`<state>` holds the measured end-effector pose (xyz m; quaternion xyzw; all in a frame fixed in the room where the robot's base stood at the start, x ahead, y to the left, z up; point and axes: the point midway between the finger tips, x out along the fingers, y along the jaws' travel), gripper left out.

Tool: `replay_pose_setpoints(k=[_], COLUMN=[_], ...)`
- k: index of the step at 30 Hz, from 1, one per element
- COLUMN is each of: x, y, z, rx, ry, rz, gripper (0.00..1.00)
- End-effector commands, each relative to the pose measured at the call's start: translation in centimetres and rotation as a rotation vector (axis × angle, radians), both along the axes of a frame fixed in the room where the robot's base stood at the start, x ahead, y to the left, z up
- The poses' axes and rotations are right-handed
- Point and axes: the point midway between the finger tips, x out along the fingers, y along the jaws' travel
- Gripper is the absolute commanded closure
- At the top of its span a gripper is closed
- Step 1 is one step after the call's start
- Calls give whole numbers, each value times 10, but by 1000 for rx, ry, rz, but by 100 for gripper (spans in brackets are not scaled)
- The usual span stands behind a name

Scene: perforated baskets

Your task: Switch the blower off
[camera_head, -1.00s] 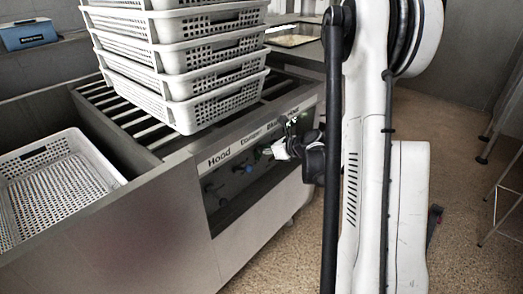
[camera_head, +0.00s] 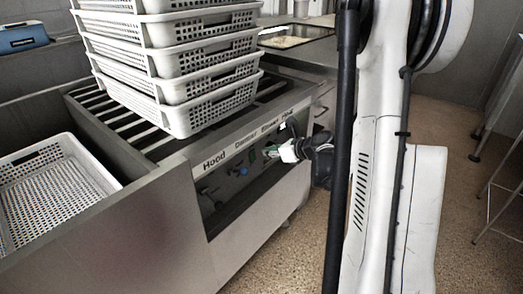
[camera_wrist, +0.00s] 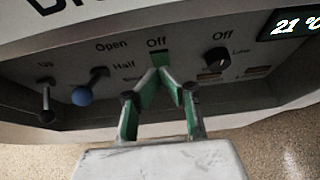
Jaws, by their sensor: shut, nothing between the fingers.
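The control panel (camera_head: 228,190) is on the front of the steel machine, under labels that include "Hood" and "Blower". In the wrist view, a green switch (camera_wrist: 160,60) sits under the word "Off", at the middle of the panel. My gripper (camera_wrist: 160,74) is shut and empty, its two green-sided fingers meeting in a point just below that switch. I cannot tell whether the tips touch it. In the head view, my gripper (camera_head: 270,152) is in front of the panel and hides part of it. The "Blower" label is outside the wrist view.
Left of the switch are a blue-knobbed lever (camera_wrist: 82,95) and a dark lever (camera_wrist: 46,108). To the right are a black rotary knob (camera_wrist: 215,60) and a temperature display (camera_wrist: 292,23). Stacked white baskets (camera_head: 180,85) stand above the panel. The floor (camera_head: 440,115) at right is largely clear.

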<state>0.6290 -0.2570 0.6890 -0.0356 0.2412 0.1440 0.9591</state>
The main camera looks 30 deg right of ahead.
Motion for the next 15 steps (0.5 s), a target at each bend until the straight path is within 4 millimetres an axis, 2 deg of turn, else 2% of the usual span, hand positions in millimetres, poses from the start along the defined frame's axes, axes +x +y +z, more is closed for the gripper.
replay_pose_setpoints(k=[1,6,15], x=[-9,-35,-63], y=[-3,-12,-19], z=[13,35,56], rx=[-1,-1,0], ry=[0,0,0], rz=[-3,-3,-1], gripper=[100,100,100])
